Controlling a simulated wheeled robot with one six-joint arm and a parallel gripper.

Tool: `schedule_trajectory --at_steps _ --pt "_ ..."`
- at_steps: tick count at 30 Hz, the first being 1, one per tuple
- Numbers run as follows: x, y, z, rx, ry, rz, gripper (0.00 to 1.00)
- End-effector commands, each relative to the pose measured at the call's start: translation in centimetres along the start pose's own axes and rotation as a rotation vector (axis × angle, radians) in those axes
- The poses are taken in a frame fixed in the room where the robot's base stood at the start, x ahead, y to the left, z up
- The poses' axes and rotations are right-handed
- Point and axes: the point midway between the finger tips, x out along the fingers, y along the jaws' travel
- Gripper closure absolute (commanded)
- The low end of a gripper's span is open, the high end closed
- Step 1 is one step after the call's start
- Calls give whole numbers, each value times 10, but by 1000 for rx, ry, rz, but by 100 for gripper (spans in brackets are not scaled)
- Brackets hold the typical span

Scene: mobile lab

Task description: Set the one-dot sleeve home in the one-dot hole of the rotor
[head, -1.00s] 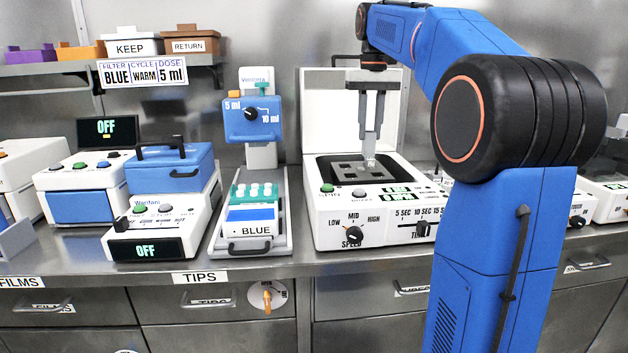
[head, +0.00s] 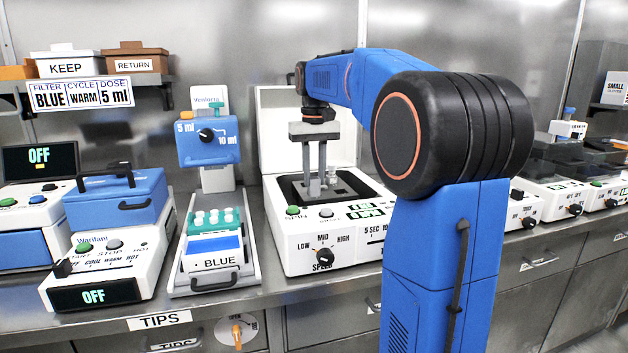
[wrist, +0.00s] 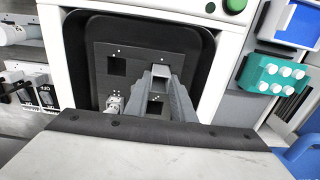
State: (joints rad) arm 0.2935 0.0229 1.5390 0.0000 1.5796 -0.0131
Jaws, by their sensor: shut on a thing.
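The dark rotor (wrist: 98,86) is a square plate with square holes and small white dots, in the well of the white spinner (head: 300,245). My gripper (head: 316,188) reaches down into the well. In the wrist view my gripper (wrist: 160,80) is shut on a grey sleeve (wrist: 161,72), seen at the far end of the fingers. I cannot read its dots or tell how deep it sits. An empty hole (wrist: 117,66) is to the left. A dark hole (wrist: 155,106) shows between the fingers. A pale piece (wrist: 115,103) stands at the rotor's lower left.
The spinner's white lid (head: 275,130) stands open behind my gripper. A blue-lidded device (head: 118,195) is farther left. The steel bench's front edge is clear.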

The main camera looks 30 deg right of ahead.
Motion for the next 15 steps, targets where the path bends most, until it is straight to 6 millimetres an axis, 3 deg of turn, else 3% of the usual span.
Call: schedule_trajectory --at_steps 3,15 --pt "12 0 0 0 0 0 100" --pt "16 0 0 0 1 0 100"
